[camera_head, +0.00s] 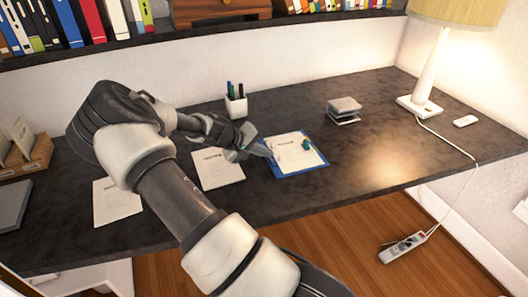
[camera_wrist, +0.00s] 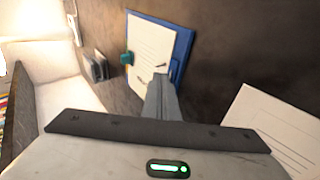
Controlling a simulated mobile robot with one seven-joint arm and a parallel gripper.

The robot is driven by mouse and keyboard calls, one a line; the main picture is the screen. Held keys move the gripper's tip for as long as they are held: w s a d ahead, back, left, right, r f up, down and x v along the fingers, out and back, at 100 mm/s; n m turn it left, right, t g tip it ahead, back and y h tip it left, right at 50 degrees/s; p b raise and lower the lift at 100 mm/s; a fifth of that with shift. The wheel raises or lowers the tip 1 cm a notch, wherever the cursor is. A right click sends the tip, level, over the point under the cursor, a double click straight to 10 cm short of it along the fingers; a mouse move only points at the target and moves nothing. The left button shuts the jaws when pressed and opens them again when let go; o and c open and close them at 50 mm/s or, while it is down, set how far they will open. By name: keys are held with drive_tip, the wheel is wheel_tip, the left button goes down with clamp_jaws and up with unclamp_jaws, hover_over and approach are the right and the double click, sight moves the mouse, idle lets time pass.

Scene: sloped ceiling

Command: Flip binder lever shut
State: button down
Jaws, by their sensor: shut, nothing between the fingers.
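The binder (camera_head: 294,171) lies open on the dark desk, blue with white sheets on it. It also shows in the wrist view (camera_wrist: 187,40). A small teal item (camera_head: 306,144) sits on its sheets near the right edge; it also shows in the wrist view (camera_wrist: 126,58). My gripper (camera_head: 266,152) is shut and empty at the binder's left edge, and its fingers point at the binder in the wrist view (camera_wrist: 161,77). A small dark mark shows just past the fingertips. I cannot tell the lever clearly or whether the fingers touch it.
A white pen cup (camera_head: 236,106) stands behind my gripper. Loose paper sheets (camera_head: 217,167) lie left of the binder. A small grey stack (camera_head: 344,106) and a lamp (camera_head: 424,105) stand to the right. The desk between binder and lamp is mostly clear.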

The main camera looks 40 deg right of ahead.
drive_tip(key=shift+s+d+r+t+y+p, duration=0.3)
drive_tip(key=shift+d+r+y+p, duration=0.3)
drive_tip(key=shift+y, duration=0.4)
drive_tip(key=shift+s+d+f+y, duration=0.1)
drive_tip(key=shift+d+y, duration=0.4)
drive_tip(key=shift+y, duration=0.1)
drive_tip(key=shift+f+t, duration=0.1)
drive_tip(key=shift+t, duration=0.2)
drive_tip(key=shift+s+d, duration=0.1)
drive_tip(key=shift+d, duration=0.3)
drive_tip(key=shift+r, duration=0.2)
drive_tip(key=shift+r+p, duration=0.35)
drive_tip(key=shift+r, duration=0.3)
drive_tip(key=shift+r, duration=0.1)
